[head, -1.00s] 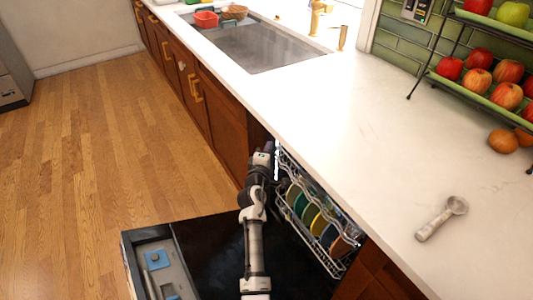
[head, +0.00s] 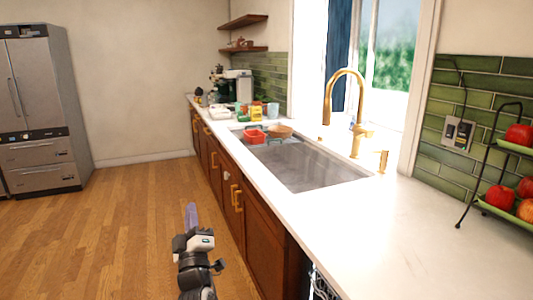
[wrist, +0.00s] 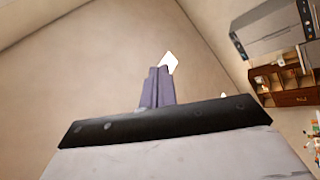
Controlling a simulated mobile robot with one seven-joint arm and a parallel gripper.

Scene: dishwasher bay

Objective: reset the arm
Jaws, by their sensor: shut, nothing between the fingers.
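My gripper (head: 191,217) is at the lower middle of the head view, raised in front of the wooden floor and left of the counter cabinets. Its purple-grey fingers point up and are closed together, with nothing held. In the wrist view the closed fingers (wrist: 158,88) point toward a plain wall and ceiling. My wrist shows below the fingers in the head view; the rest of my arm is out of the picture.
The white counter (head: 400,235) runs along the right with a sink (head: 305,165) and gold faucet (head: 345,95). A dishwasher edge (head: 322,287) shows at the bottom. A fruit stand (head: 490,180) is at right, a fridge (head: 40,110) at far left. The floor (head: 110,225) is clear.

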